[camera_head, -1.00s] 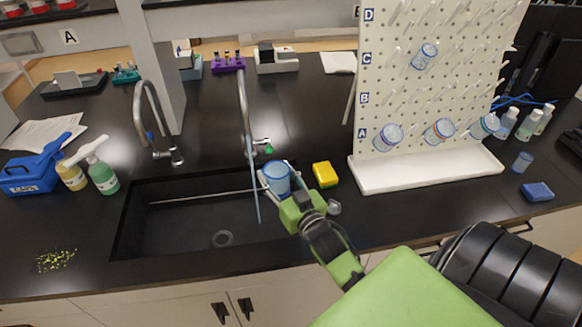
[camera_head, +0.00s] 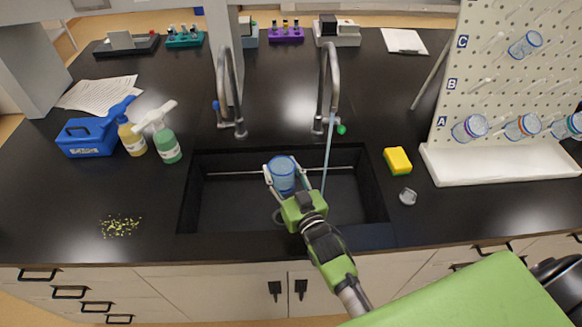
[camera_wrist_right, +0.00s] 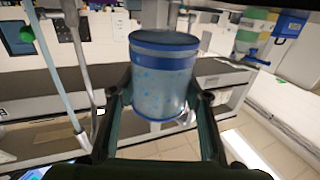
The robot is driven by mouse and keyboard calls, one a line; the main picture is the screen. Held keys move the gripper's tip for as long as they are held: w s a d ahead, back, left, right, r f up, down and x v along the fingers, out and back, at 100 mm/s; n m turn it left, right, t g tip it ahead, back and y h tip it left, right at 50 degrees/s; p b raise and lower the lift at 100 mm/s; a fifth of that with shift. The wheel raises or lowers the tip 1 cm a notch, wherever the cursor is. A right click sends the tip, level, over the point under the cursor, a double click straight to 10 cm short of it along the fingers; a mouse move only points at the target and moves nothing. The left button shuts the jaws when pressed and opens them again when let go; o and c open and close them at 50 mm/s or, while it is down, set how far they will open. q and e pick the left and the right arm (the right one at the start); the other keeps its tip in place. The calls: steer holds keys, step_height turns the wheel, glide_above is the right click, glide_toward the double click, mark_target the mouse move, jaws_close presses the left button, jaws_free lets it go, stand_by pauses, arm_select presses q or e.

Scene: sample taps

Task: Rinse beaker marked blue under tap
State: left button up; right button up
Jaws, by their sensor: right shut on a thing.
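The beaker marked blue (camera_head: 282,175) is clear with blue bands and is held over the sink (camera_head: 235,205). In the right wrist view the beaker (camera_wrist_right: 163,80) shows droplets on its wall. My right gripper (camera_head: 284,172) is shut on it, a finger on each side. The right tap (camera_head: 331,80) has a green knob (camera_head: 341,129) and runs a thin water stream (camera_head: 326,155). The stream falls to the right of the beaker, apart from it. The left tap (camera_head: 229,85) has a blue knob and shows no water. My left gripper is out of view.
A yellow sponge (camera_head: 397,159) and a small clear item (camera_head: 408,196) lie right of the sink. A white peg rack (camera_head: 500,165) holds several beakers. Spray bottles (camera_head: 166,143), a blue box (camera_head: 88,137) and yellow-green bits (camera_head: 121,227) are at left.

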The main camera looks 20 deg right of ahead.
steer(key=shift+m, duration=0.4)
steer(key=m+b, duration=0.1)
steer(key=m, duration=0.2)
steer(key=shift+s+d, duration=0.1)
steer(key=m+b, duration=0.1)
steer(key=m, duration=0.3)
steer(key=shift+f+m+b, duration=0.1)
steer(key=shift+m+b, duration=0.3)
steer(key=m+b, duration=0.1)
steer(key=m, duration=0.2)
steer(key=shift+m, duration=0.3)
steer(key=m+b, duration=0.2)
steer(key=m, duration=0.2)
steer(key=shift+f+m+b, duration=0.1)
steer(key=shift+m+b, duration=0.2)
steer(key=shift+m, duration=0.1)
steer(key=shift+r+m, duration=0.2)
steer(key=shift+m, duration=0.3)
steer(key=shift+m+p, duration=0.35)
steer(key=shift+m, duration=0.25)
steer(key=m, duration=0.6)
steer(key=shift+f+m, duration=0.1)
steer(key=shift+m, duration=0.2)
